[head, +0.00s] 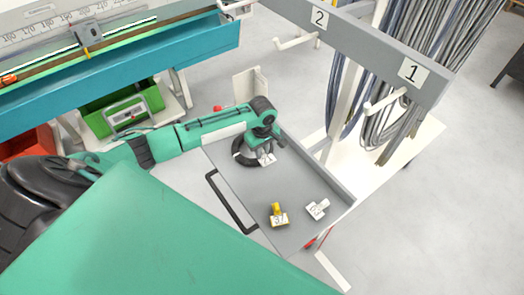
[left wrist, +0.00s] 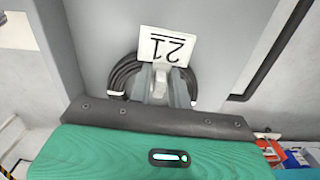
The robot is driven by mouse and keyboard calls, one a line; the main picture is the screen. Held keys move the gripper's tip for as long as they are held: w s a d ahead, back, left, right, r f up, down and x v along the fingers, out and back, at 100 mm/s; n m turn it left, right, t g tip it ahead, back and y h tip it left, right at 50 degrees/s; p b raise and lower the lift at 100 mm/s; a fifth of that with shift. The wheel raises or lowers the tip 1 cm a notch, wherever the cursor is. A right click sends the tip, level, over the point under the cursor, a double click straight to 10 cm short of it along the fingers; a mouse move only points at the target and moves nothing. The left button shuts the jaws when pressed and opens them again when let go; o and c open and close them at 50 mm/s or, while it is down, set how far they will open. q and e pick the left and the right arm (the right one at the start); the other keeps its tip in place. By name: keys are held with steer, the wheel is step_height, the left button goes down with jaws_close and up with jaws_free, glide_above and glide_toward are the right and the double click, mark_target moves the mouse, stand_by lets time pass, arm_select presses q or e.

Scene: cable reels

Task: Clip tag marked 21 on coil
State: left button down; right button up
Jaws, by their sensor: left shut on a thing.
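The white tag marked 21 (left wrist: 166,46) stands between the fingers of my left gripper (left wrist: 160,88), which is shut on its clip end. Its number reads upside down in the left wrist view. The black coil (left wrist: 124,76) lies right behind the tag and the fingers, showing on both sides of them. In the head view the coil (head: 240,157) lies on the grey tray (head: 238,185), with my left gripper (head: 264,154) over its right part and the tag (head: 268,160) at the fingertips. I cannot tell whether the clip is around the cable. My right gripper is not in view.
A grey rail (head: 360,48) with pegs numbered 2 and 1 holds hanging cables (head: 400,105) at right. A teal measuring bench (head: 130,65) stands at left.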

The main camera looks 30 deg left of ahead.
arm_select(q)
steer(key=shift+f+p, duration=0.25)
steer(key=shift+p, duration=0.25)
stand_by(0.5)
steer(key=shift+f, duration=0.1)
stand_by(0.6)
steer(key=shift+d+p, duration=0.1)
steer(key=shift+p, duration=0.4)
steer(key=shift+f, duration=0.1)
steer(key=shift+f, duration=0.8)
stand_by(0.6)
